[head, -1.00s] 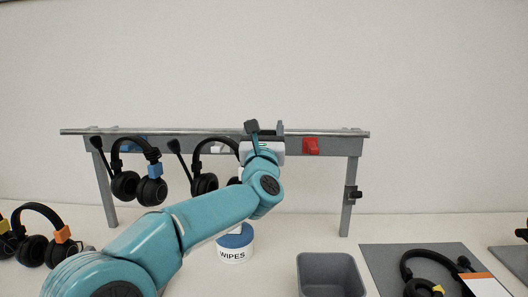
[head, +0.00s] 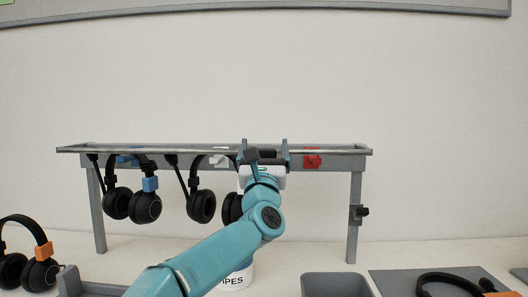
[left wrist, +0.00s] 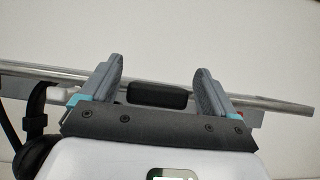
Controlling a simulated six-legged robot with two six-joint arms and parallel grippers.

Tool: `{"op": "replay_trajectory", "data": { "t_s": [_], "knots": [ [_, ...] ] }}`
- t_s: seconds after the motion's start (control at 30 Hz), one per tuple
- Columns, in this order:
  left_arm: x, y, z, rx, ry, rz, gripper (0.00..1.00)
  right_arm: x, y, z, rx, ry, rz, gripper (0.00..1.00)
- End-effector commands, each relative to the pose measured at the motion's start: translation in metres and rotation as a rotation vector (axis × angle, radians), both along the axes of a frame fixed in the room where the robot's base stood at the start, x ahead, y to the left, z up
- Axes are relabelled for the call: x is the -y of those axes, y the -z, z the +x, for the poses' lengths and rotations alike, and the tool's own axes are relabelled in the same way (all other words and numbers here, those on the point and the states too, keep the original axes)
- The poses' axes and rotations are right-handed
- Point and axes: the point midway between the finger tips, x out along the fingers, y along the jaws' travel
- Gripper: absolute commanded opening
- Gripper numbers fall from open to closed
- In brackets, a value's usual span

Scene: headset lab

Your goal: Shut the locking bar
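The locking bar (head: 150,150) is a long silver bar along the top front of the grey rack (head: 354,215); in the left wrist view, the bar (left wrist: 275,102) runs behind the fingers. My left gripper (head: 264,152) is at the bar, right of the rack's middle. Its two grey fingers stand wide apart in the left wrist view (left wrist: 155,78). A black block (left wrist: 158,96) sits between them, with gaps on both sides. I cannot tell whether the fingers touch the bar. My right gripper is not in view.
Headphones (head: 145,205) with a blue tag hang on the rack's left. A red tag (head: 312,162) is right of my gripper. A wipes tub (head: 237,280) stands partly behind my arm. A grey bin (head: 335,284) is below; a grey mat (head: 400,282) and headphones (head: 450,283) are at right.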

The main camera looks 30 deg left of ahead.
Motion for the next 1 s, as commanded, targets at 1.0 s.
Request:
{"op": "replay_trajectory", "data": {
  "t_s": [1.0],
  "knots": [
    [0.07, 0.089, -0.115, 0.0, 0.001, 0.0, 0.89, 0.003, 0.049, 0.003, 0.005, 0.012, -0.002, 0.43]
  ]
}}
